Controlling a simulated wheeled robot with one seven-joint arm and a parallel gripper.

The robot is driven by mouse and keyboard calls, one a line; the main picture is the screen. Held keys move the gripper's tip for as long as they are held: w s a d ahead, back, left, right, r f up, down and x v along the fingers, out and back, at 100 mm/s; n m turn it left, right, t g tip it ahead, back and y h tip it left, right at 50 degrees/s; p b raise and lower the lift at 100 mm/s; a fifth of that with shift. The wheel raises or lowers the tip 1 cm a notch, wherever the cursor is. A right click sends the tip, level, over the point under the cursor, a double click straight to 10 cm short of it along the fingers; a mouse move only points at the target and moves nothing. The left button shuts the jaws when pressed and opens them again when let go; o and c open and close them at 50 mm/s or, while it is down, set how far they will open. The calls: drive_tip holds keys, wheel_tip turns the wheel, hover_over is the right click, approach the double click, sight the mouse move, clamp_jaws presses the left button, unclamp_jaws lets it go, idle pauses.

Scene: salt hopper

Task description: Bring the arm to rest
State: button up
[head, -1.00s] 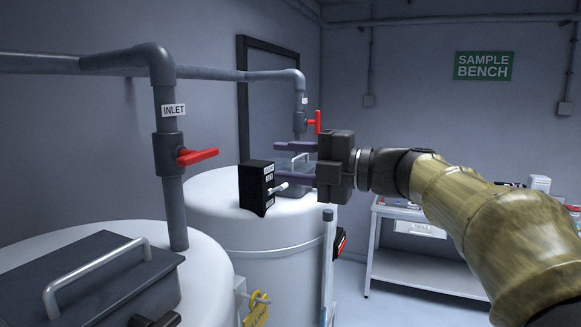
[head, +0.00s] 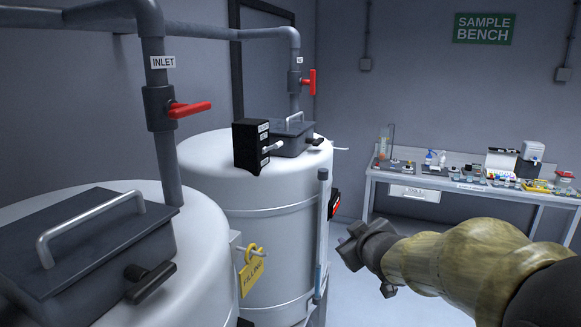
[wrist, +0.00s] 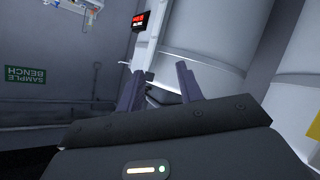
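My gripper (wrist: 160,74) is open in the wrist view, with its two dark fingers apart and nothing seen between them. In the head view my arm (head: 465,255), in a mottled tan sleeve, reaches in from the lower right. Its wrist end (head: 368,245) is in the free space right of the far white tank, over the floor and in front of the bench. The fingers cannot be made out in the head view. The gripper appears clear of the tank and the bench.
The far tank (head: 265,225) carries a black switch box (head: 250,145) and a closed dark hatch (head: 290,135). A near tank (head: 200,250) has a closed hatch (head: 90,250) and a red-handled valve (head: 188,109). A yellow tag (head: 251,272) hangs between. The sample bench (head: 480,185) holds several items.

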drive_tip(key=s+d+f+m+g+h, duration=0.1)
drive_tip(key=s+f+m+g, duration=0.6)
drive_tip(key=s+f, duration=1.4)
drive_tip(key=g+b, duration=0.1)
drive_tip(key=g, duration=0.2)
drive_tip(key=shift+s+d+g+h, duration=0.15)
drive_tip(key=shift+s+g+h, duration=0.15)
drive_tip(key=shift+w, duration=0.1)
